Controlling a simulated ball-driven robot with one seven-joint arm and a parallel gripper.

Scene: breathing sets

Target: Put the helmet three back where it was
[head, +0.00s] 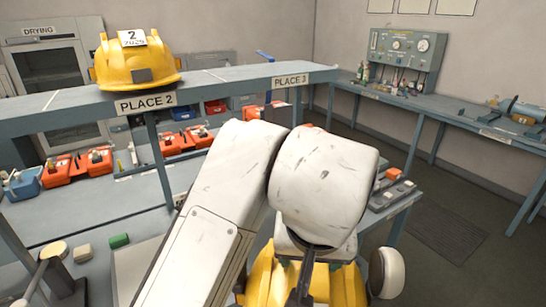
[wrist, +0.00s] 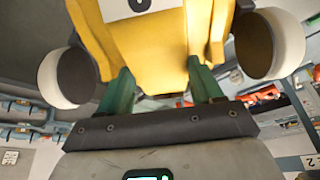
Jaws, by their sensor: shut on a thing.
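A yellow helmet (head: 344,283) with white ear cups (head: 386,272) hangs low in front of the shelf in the head view, partly hidden by my arm. In the wrist view the same helmet (wrist: 155,45) fills the top middle, with an ear cup on each side. My gripper (wrist: 160,73) has its green fingers shut on the helmet. The number on its white tag cannot be read. The PLACE 3 label (head: 290,79) is on the shelf edge, and the shelf top (head: 250,73) above it is bare.
A yellow helmet with tag 2 (head: 137,65) sits on the shelf above the PLACE 2 label (head: 145,103). Orange cases (head: 187,140) lie on the lower bench. A side bench (head: 450,113) with a gauge panel (head: 403,50) runs along the right wall. Floor shows between the benches.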

